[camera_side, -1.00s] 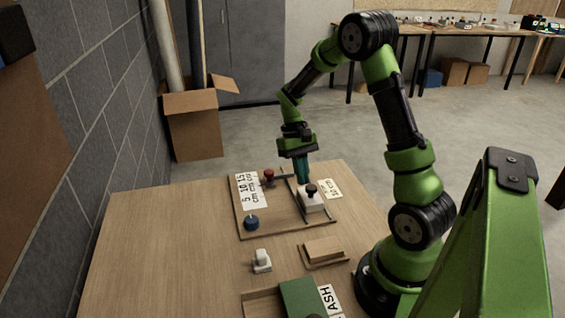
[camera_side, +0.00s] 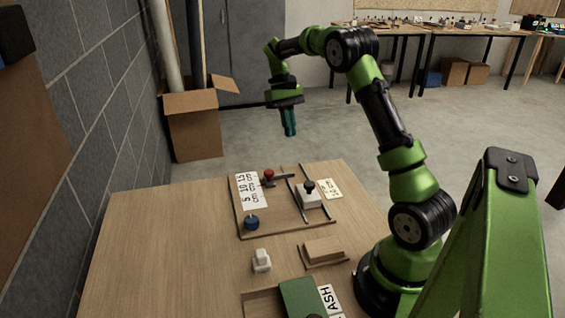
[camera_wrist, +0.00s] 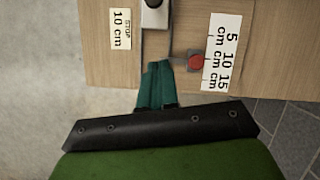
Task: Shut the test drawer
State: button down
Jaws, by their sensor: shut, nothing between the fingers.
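The small white block with a black knob (camera_side: 310,195) sits between two dark rails on a wooden board (camera_side: 285,230); it appears to be the test drawer, though no label names it. In the wrist view the white block (camera_wrist: 154,17) is cut off by the top edge. A red knob (camera_side: 268,175) on a grey bar is just left of the rails, and the red knob also shows in the wrist view (camera_wrist: 196,62). My gripper (camera_side: 290,134) is shut and empty, with teal fingers pointing down. It hangs above and beyond the table's far edge, clear of the block and knob.
A label reading 5, 10, 15 cm (camera_side: 251,190) lies on the board's left, and a 10 cm label (camera_side: 330,188) on its right. A blue knob (camera_side: 251,222), white switch-like piece (camera_side: 261,261), wooden block (camera_side: 323,248) and green panel (camera_side: 300,297) are nearer. The table's left is clear.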

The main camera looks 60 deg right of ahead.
send_near(308, 197)
jog(key=w+d+f, duration=0.1)
jog(key=w+d, duration=0.1)
jog(key=w+d+f, duration=0.2)
jog(key=shift+f, duration=0.1)
jog(key=s, duration=0.1)
jog(key=s+a, duration=0.1)
jog(key=shift+s+a, duration=0.25)
jog(key=shift+a, duration=0.05)
jog(key=shift+s+a, duration=0.25)
jog(key=shift+s, duration=0.15)
jog(key=shift+s+a+f, duration=0.1)
jog(key=shift+s+a, duration=1.8)
